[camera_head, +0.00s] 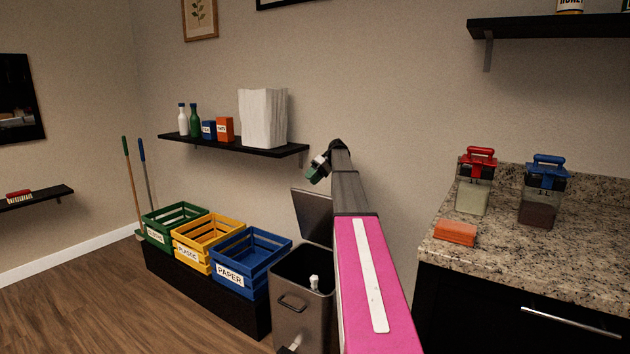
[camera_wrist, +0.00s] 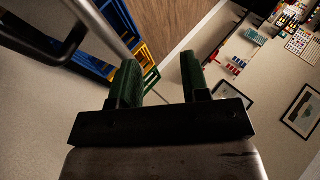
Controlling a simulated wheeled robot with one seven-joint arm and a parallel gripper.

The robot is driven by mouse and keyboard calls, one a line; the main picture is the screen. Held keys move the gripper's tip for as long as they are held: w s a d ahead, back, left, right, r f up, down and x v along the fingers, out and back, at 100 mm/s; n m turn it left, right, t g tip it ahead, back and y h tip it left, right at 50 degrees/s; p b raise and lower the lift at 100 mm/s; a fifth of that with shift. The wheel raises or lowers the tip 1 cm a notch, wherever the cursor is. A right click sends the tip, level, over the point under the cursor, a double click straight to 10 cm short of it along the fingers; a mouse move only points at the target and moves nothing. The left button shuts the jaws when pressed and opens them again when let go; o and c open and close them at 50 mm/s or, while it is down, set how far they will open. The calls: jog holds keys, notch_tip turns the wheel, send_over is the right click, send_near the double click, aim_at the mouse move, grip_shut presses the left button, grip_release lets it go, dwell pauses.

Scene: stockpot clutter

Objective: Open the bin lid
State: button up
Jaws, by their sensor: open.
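The grey metal bin (camera_head: 300,308) stands on the floor right of the crates, partly hidden by my arm. Its lid (camera_head: 312,215) is raised and stands steeply tilted at the back of the bin, so the opening shows. My gripper (camera_head: 317,169) is above the lid in the head view, beyond its upper edge. In the wrist view my gripper (camera_wrist: 160,78) has its two green fingers spread, with nothing between them. A grey edge and a dark bar show at the upper left of the wrist view; I cannot tell if they belong to the lid.
Green (camera_head: 172,226), yellow (camera_head: 206,240) and blue (camera_head: 250,262) crates stand on a black base left of the bin. A wall shelf (camera_head: 230,145) with bottles, boxes and a white bag hangs above. A granite counter (camera_head: 520,262) is at the right.

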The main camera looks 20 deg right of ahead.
jog(key=shift+s+a+f, duration=0.1)
jog(key=shift+s, duration=0.1)
grip_shut()
jog(key=s+d+t+h, duration=0.1)
jog(key=s+t+h, duration=0.1)
jog(key=h, duration=0.1)
jog(key=s+d+t+h, duration=0.2)
jog(key=h, duration=0.1)
jog(key=s+d+t+h, duration=0.1)
jog(key=s+t+h, duration=0.1)
jog(key=h, duration=0.1)
jog(key=shift+s+d+n+t+h, duration=0.2)
jog(key=shift+s+n+t+h, duration=0.1)
jog(key=shift+s+t+h, duration=0.1)
jog(key=shift+d+r+t+h, duration=0.3)
jog(key=shift+d+h, duration=0.1)
jog(key=shift+h, duration=0.1)
jog(key=x, duration=1)
